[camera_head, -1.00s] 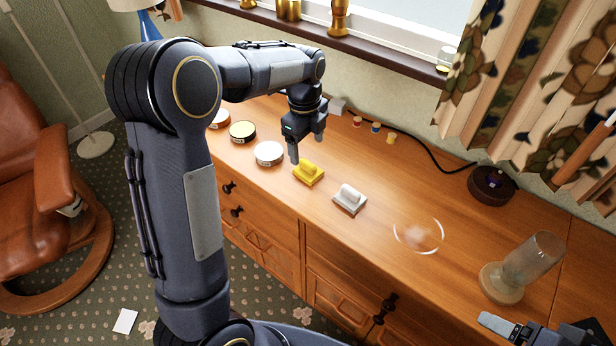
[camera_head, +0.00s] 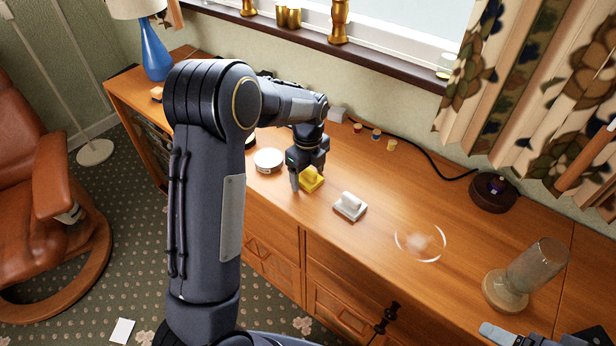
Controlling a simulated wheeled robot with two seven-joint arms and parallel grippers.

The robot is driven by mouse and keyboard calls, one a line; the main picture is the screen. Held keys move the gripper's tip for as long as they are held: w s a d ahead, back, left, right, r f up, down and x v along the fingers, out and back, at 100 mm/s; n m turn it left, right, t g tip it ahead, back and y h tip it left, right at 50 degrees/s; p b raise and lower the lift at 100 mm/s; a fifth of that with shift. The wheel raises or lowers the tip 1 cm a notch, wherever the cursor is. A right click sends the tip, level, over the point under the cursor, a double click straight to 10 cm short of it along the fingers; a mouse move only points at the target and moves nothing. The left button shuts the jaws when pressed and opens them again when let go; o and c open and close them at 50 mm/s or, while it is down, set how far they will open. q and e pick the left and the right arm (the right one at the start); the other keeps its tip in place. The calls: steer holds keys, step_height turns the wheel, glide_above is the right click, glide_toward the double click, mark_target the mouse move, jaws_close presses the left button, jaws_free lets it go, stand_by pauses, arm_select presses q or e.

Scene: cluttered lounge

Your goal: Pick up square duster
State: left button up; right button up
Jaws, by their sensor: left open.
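A yellow block-shaped duster (camera_head: 312,180) with a raised grip lies on the wooden cabinet top. A similar white-grey duster (camera_head: 350,206) lies just to its right. Which of the two the task calls square I cannot tell for sure. My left gripper (camera_head: 307,177) points down, open, right at the yellow duster. One finger is on its left side, and the gripper hides part of its back edge. Whether the fingers touch it I cannot tell. My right gripper (camera_head: 505,334) shows only in part at the bottom right edge, and its jaw state is unclear.
A round white-topped tin (camera_head: 269,160) stands left of the yellow duster. Small spools (camera_head: 376,134) and a black cord lie behind. A clear glass dish (camera_head: 420,241), a glass vessel (camera_head: 527,275) and a dark round box (camera_head: 494,191) stand to the right. A blue lamp (camera_head: 155,50) is at far left.

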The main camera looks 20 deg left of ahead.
arm_select(q)
steer(key=c, duration=1)
steer(key=shift+c, duration=0.2)
steer(key=shift+r, duration=0.1)
steer(key=shift+r, duration=0.6)
steer(key=s+d+r, duration=0.6)
steer(key=s+r, duration=0.5)
steer(key=s, duration=0.1)
steer(key=shift+s+r, duration=0.3)
steer(key=shift+r, duration=0.05)
steer(key=shift+d, duration=0.1)
